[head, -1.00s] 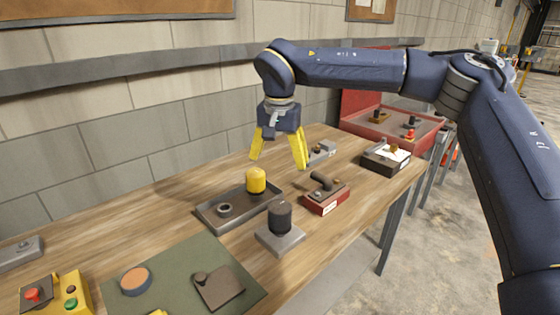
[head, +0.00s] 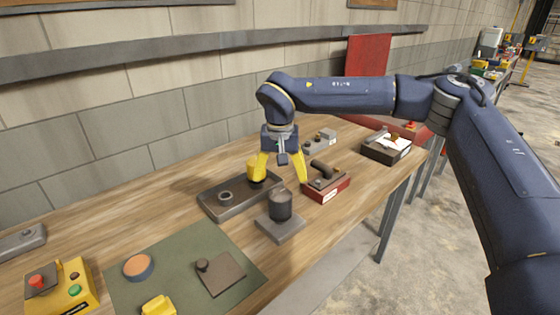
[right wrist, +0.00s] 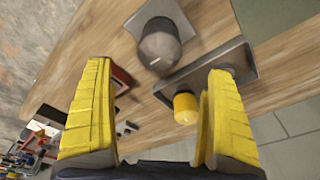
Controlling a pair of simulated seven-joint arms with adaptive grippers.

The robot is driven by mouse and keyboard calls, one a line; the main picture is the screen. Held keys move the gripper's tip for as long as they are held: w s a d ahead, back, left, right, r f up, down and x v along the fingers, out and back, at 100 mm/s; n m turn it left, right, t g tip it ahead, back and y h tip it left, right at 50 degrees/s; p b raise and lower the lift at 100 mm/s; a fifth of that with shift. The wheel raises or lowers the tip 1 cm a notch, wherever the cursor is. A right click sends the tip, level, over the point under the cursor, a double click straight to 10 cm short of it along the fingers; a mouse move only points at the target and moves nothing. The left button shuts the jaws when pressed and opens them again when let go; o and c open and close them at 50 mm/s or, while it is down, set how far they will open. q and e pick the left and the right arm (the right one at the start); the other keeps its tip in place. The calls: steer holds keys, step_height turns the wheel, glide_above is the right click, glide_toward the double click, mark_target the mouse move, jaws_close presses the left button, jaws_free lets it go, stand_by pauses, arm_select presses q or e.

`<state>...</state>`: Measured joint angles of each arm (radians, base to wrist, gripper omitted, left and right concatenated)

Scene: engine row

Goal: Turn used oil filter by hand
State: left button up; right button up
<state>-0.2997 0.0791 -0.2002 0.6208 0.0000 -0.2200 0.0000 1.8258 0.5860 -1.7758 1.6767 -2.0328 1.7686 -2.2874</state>
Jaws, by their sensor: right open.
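A dark grey cylinder (head: 280,205), which looks like the used oil filter, stands upright on a grey square base (head: 280,230) on the bench. My right gripper (head: 283,178) is open and empty, pointing down above and behind this cylinder. In the right wrist view the dark cylinder (right wrist: 160,48) shows beyond the spread yellow fingers (right wrist: 158,72), not between them. A yellow cylinder (head: 256,170) stands in a grey tray (head: 228,212); the gripper's left finger partly overlaps it in the head view. Contact cannot be told. My left gripper is not in view.
A red block with a dark handle (head: 326,185) stands close to the right of the filter. A green mat (head: 180,262) carries an orange disc and a dark plate. A yellow button box (head: 62,288) is front left. The bench's front edge is near.

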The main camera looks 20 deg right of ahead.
mark_target(281, 191)
steer(key=f, duration=0.5)
steer(key=w+f, duration=0.1)
steer(key=f, duration=0.2)
steer(key=shift+d, duration=0.15)
steer(key=shift+f, duration=0.1)
steer(key=c, duration=1.7)
steer(key=n, duration=0.7)
steer(key=shift+y, duration=0.4)
steer(key=o, duration=1.6)
steer(key=shift+c, duration=0.2)
